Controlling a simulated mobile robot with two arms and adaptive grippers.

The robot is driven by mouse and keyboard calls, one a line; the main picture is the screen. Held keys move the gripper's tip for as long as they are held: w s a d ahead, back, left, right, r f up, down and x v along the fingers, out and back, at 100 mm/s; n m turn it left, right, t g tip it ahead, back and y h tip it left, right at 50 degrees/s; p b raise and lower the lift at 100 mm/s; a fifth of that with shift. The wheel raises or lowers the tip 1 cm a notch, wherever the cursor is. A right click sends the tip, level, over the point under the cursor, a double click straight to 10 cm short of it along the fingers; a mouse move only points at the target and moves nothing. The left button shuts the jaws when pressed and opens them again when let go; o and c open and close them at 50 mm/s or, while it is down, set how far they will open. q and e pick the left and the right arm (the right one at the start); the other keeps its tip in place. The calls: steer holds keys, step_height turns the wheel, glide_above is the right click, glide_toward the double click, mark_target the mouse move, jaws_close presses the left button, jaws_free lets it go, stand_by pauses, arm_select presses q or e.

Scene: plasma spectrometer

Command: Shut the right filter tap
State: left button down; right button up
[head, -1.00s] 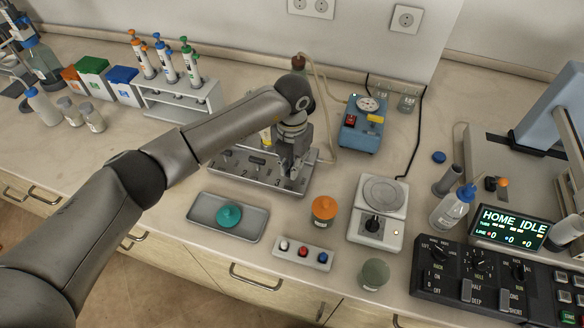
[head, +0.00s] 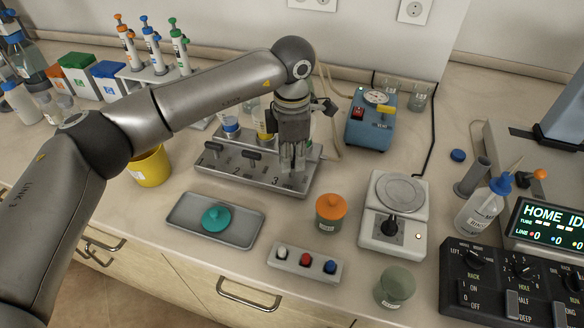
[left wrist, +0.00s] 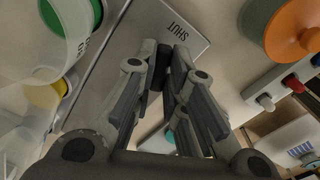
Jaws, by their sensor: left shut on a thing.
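The grey filter manifold (head: 228,168) stands on the bench, its front marked with numbers up to 3. Two black taps show, the left one (head: 214,148) and the middle one (head: 253,156). My left gripper (head: 291,168) points down at the right end, by number 3, and hides the right filter tap in the head view. In the left wrist view the fingers (left wrist: 168,68) are nearly together, shut on the dark tap handle (left wrist: 163,62). The word SHUT is printed on the manifold plate (left wrist: 190,28) beside it. The handle's exact angle is hard to tell. My right gripper is not in view.
Filter cups, one with yellow (head: 264,128), stand behind the taps. A blue pump (head: 371,125) is at the back right. In front are a tray (head: 185,225) with a teal lidded item, an orange-lidded jar (head: 331,212), a button strip (head: 304,262) and a white balance (head: 393,238).

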mark_target(292, 162)
arm_select(q)
steer(key=m+b, duration=0.2)
steer(key=m, duration=0.1)
steer(key=shift+m+b, duration=0.6)
steer(key=shift+m, duration=0.4)
steer(key=shift+r, duration=0.1)
steer(key=c, duration=1.5)
jaws_free()
step_height(292, 162, up, 12)
steer(key=shift+f, duration=0.1)
